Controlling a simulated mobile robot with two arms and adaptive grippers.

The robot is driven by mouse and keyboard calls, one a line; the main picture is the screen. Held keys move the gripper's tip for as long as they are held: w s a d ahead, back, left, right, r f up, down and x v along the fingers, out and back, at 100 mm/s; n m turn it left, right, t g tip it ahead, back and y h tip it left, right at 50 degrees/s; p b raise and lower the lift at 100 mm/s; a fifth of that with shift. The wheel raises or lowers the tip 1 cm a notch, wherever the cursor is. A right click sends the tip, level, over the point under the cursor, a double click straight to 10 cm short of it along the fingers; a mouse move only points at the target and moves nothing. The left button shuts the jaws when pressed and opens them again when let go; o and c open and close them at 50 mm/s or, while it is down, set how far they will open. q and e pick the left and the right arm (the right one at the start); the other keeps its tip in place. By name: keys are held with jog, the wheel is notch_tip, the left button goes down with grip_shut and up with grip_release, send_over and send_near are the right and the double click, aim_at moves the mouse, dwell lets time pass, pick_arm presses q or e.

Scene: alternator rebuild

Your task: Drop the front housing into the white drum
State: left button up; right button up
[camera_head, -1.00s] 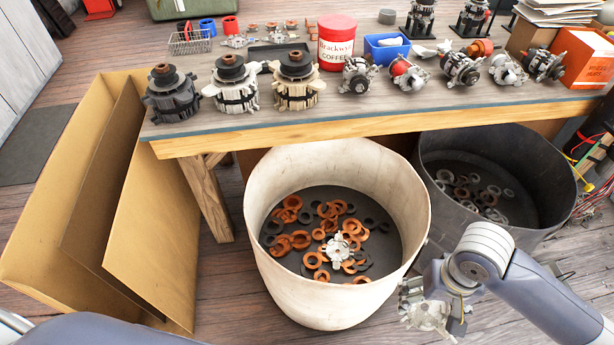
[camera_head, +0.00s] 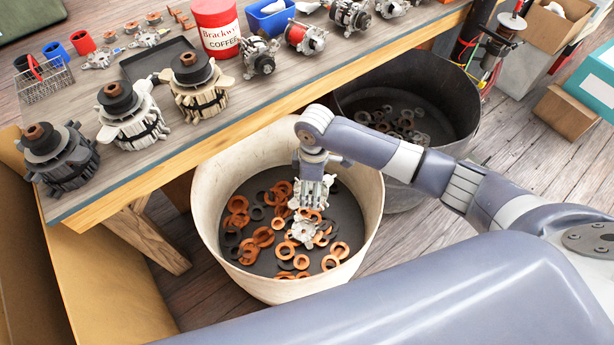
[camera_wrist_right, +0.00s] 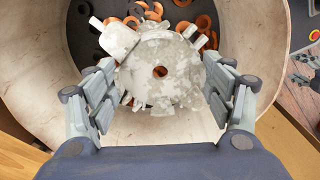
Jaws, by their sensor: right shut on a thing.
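The front housing (camera_wrist_right: 160,70) is a pale grey metal disc with lugs and a centre hole. My right gripper (camera_wrist_right: 160,95) is shut on it, with a finger on each side in the right wrist view. In the head view my right gripper (camera_head: 312,175) holds the housing (camera_head: 313,193) over the opening of the white drum (camera_head: 370,215). The drum stands on the floor in front of the bench. Inside lie several copper and dark rings (camera_head: 262,236) and another grey housing (camera_head: 303,231).
A dark drum (camera_head: 455,85) with rings stands right of the white drum. The workbench (camera_head: 170,165) carries alternator parts, a red coffee tin (camera_head: 218,28) and a blue bin (camera_head: 270,17). Cardboard (camera_head: 95,285) stands at the lower left.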

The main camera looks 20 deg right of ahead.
jog(key=shift+w+a+n, duration=0.25)
jog(key=shift+w+n, duration=0.35)
jog(key=shift+w, duration=0.1)
jog(key=shift+w+f+n, duration=0.2)
jog(key=shift+w+n, duration=0.15)
jog(key=shift+n, duration=0.05)
jog(key=shift+w+a+f+n, duration=0.1)
jog(key=shift+w+n, duration=0.1)
jog(key=shift+n, duration=0.1)
pick_arm(q)
notch_tip(320, 180, down, 6)
jog(key=w+a+b, duration=0.1)
jog(key=b, duration=0.5)
jog(key=shift+w, duration=0.25)
pick_arm(e)
notch_tip(320, 180, down, 6)
pick_arm(q)
jog(key=shift+r, duration=0.1)
pick_arm(e)
jog(key=shift+w, duration=0.1)
jog(key=o, duration=1.2)
pick_arm(q)
jog(key=shift+w, duration=0.1)
pick_arm(e)
jog(key=shift+o, duration=1.1)
